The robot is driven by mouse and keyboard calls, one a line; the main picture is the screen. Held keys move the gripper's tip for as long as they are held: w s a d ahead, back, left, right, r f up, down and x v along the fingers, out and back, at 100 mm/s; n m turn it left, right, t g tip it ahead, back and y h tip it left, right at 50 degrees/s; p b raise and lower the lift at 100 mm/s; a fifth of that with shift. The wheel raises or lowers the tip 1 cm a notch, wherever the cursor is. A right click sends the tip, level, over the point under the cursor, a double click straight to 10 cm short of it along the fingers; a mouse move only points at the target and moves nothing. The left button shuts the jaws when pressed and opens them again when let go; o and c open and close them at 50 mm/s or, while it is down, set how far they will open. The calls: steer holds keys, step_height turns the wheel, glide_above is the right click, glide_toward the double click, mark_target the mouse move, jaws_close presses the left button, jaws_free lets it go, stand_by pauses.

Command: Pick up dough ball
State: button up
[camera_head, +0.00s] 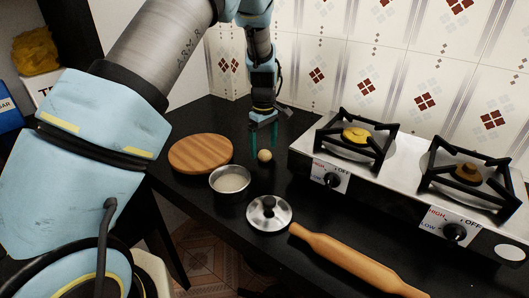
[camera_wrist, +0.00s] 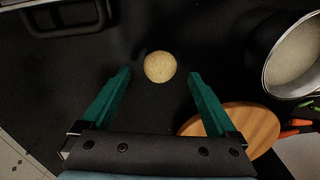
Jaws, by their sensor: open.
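The dough ball (camera_head: 264,155) is small, round and beige, and rests on the black counter. In the wrist view the dough ball (camera_wrist: 160,67) lies just beyond the fingertips, roughly midway between their lines. My gripper (camera_head: 264,142) has green fingers pointing down, close to the ball on its far side in the head view. In the wrist view my gripper (camera_wrist: 158,74) is open, with its two fingers spread wide and nothing between them. Whether the fingertips are level with the ball's height cannot be told.
A metal pot (camera_head: 230,180) with pale contents and a round wooden board (camera_head: 200,153) stand left of the ball. A metal lid (camera_head: 269,213) and a rolling pin (camera_head: 350,262) lie in front. A two-burner stove (camera_head: 400,178) stands to the right.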

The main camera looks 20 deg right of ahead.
steer(key=shift+f, duration=0.85)
steer(key=shift+c, duration=0.2)
steer(key=c, duration=1.4)
